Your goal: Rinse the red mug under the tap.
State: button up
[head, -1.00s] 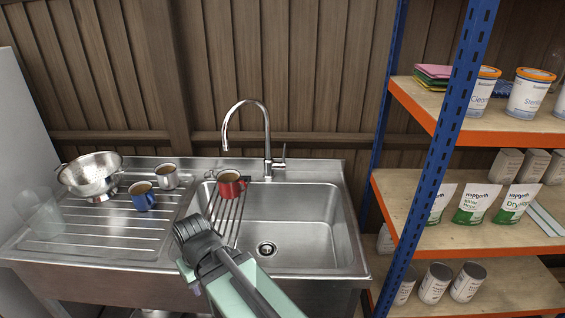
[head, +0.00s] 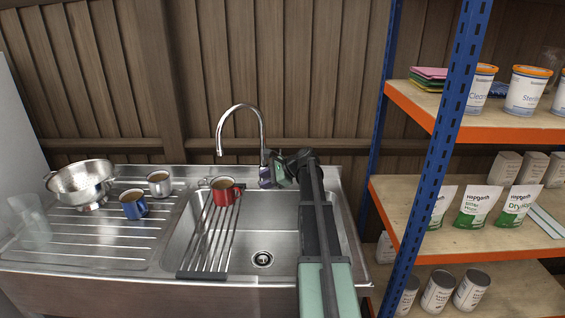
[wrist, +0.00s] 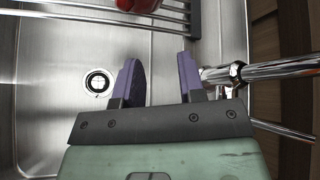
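The red mug (head: 223,191) stands upright on a slatted rack (head: 203,250) across the left part of the sink (head: 270,235). Its inside looks brown. In the wrist view the red mug (wrist: 138,5) is cut off by the top edge. The chrome tap (head: 240,109) stands behind the sink, its spout end above and near the mug. My gripper (head: 268,178) is by the tap's base, partly hiding it and the lever. In the wrist view my gripper (wrist: 158,72) has its purple fingers apart with nothing between them; the tap (wrist: 262,72) is just right of the right finger.
A blue mug (head: 133,205), a pale mug (head: 159,184), a colander (head: 82,183) and a clear container (head: 30,215) stand on the drainboard (head: 95,245). A blue-and-orange shelf unit (head: 450,110) stands close on the right. The sink around the drain (head: 262,259) is clear.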

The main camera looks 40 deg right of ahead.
aim_at(280, 152)
jog(key=s+d+r+m+t+y+b, duration=0.1)
jog(key=d+r+m+t+y, duration=0.15)
jog(key=d, duration=0.65)
jog(key=s+d+r+m+t+y+b, duration=0.1)
jog(key=d+r+m+t+y+b, duration=0.2)
jog(key=d, duration=0.7)
jog(key=shift+m+h, duration=0.45)
jog(key=x, duration=0.3)
jog(key=f+p+x, duration=0.1)
jog(key=x, duration=0.7)
jog(key=shift+s+a+f+p, duration=0.15)
jog(key=shift+f+p, duration=0.15)
grip_shut()
